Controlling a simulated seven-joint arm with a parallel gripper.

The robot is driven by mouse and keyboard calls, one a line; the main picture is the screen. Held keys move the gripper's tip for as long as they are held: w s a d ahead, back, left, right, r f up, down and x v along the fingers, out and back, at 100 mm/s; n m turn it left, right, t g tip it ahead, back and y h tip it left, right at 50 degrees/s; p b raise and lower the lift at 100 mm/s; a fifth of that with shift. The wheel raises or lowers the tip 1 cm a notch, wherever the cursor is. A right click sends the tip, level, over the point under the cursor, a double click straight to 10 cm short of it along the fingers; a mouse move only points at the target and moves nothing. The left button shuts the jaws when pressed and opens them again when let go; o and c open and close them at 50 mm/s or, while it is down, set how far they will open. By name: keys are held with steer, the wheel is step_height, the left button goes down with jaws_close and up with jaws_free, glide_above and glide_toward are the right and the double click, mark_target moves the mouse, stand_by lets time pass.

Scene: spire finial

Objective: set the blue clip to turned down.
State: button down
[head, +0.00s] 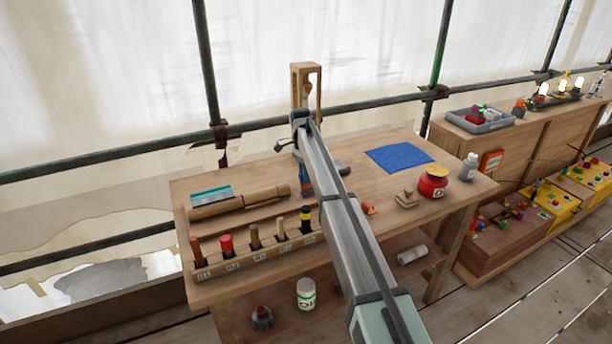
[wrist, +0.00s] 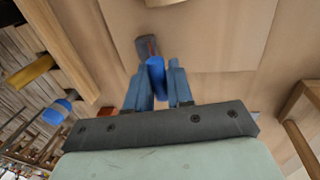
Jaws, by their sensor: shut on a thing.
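The blue clip (wrist: 156,76) shows in the wrist view between the two grey-blue fingers of my gripper (wrist: 157,88), which is shut on it. A dark grey piece with a red mark (wrist: 147,46) lies just beyond the clip. In the head view my gripper (head: 306,184) is low over the middle of the wooden workbench (head: 345,165), largely hidden behind my own arm. The clip cannot be made out there, and which way it is turned is unclear.
A wooden frame (head: 293,88) stands behind my gripper. A rack (head: 262,257) of several handled tools and a rolling pin-like cylinder (head: 240,202) are to the left.

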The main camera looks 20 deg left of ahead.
steer(key=shift+w+a, duration=0.15)
steer(key=c, duration=1.1)
jaws_free()
steer(key=r, duration=0.3)
steer(key=w+a+r, duration=0.1)
steer(key=r, duration=0.3)
steer(key=w+a+r, duration=0.1)
steer(key=r, duration=0.3)
steer(key=shift+r, duration=0.2)
